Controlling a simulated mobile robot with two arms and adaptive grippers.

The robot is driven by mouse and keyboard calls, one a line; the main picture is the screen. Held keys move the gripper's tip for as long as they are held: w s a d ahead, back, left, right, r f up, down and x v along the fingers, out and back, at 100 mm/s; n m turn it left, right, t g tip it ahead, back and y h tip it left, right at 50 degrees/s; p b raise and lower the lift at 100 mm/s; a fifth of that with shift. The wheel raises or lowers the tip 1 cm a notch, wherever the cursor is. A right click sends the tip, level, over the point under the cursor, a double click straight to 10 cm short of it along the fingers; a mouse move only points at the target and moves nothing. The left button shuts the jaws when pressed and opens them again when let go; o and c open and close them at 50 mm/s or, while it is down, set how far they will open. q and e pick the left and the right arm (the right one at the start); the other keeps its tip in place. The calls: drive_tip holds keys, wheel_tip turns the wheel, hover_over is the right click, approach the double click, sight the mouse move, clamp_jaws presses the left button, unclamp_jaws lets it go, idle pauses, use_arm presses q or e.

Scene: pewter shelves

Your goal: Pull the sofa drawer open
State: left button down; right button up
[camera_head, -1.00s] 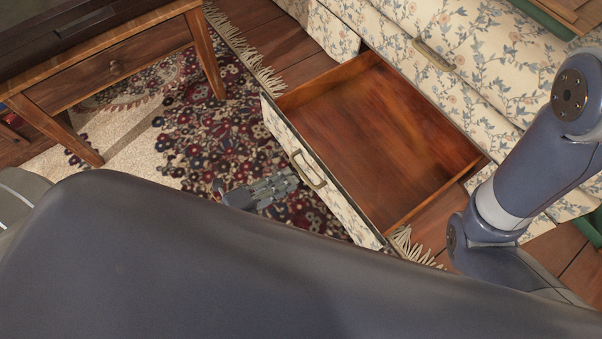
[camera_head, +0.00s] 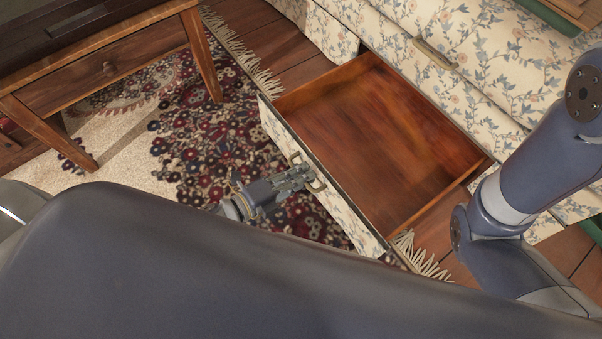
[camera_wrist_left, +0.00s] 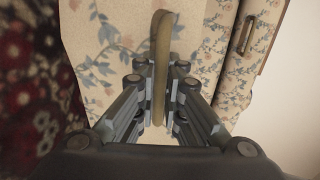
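The sofa drawer (camera_head: 375,140) stands well out from the floral sofa (camera_head: 470,60), its wooden inside empty. Its floral front faces the rug and carries a curved handle (camera_head: 308,174). My left gripper (camera_head: 305,175) is at this handle in the head view. In the left wrist view the handle (camera_wrist_left: 160,60) runs upright between the two fingertips (camera_wrist_left: 160,85), which are closed in on it from both sides. The drawer's floral front (camera_wrist_left: 105,35) lies just beyond. My right arm shows at the right of the head view, but its gripper is out of view.
A wooden table (camera_head: 100,70) with its own small drawer stands at the upper left. A fringed, patterned rug (camera_head: 205,140) covers the floor before the sofa drawer. Another handle (camera_head: 433,53) sits on the sofa above the open drawer.

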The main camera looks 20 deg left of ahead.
use_arm(q)
drive_tip(key=shift+r+p+x, duration=0.2)
drive_tip(key=shift+p+x, duration=0.05)
drive_tip(key=shift+x, duration=0.9)
drive_tip(key=shift+r+p+x, duration=0.25)
drive_tip(key=shift+x, duration=0.95)
drive_tip(key=shift+w, duration=0.1)
drive_tip(key=c, duration=2)
unclamp_jaws()
approach(313, 168)
drive_tip(key=shift+s+a, duration=0.25)
drive_tip(key=shift+s, duration=0.1)
